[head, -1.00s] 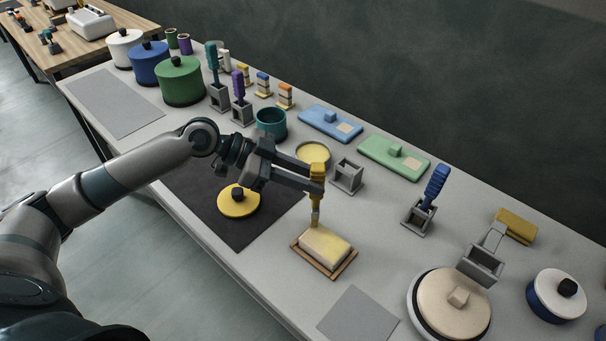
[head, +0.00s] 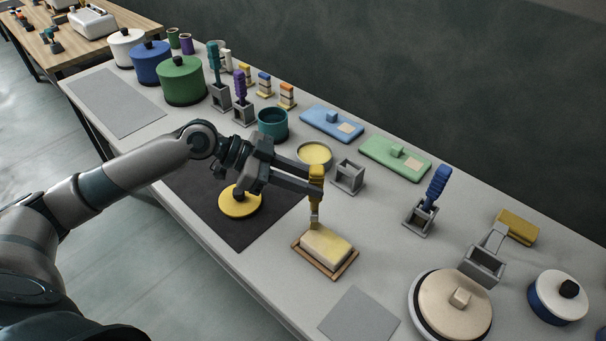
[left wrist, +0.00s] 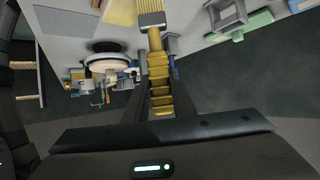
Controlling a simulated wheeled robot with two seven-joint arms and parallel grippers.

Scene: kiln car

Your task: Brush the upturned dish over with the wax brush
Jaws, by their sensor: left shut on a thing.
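The upturned dish (head: 326,245) is a pale cream block with yellowish areas on top, lying on a wooden frame (head: 341,270). My left gripper (head: 314,182) is shut on the yellow handle of the wax brush (head: 317,173). The brush is upright, with its tip down at the dish's far left end; whether it touches cannot be told. In the left wrist view the brush (left wrist: 160,88) runs up between the fingers, its grey ferrule near the top edge. A pot of yellow wax (head: 315,153) stands behind the gripper. My right gripper is out of view.
An empty grey stand (head: 348,177) is right of the wax pot. A yellow lid (head: 240,201) lies on the dark mat (head: 240,236). A blue brush (head: 436,187) stands in its holder to the right. The grey mat (head: 360,316) in front is clear.

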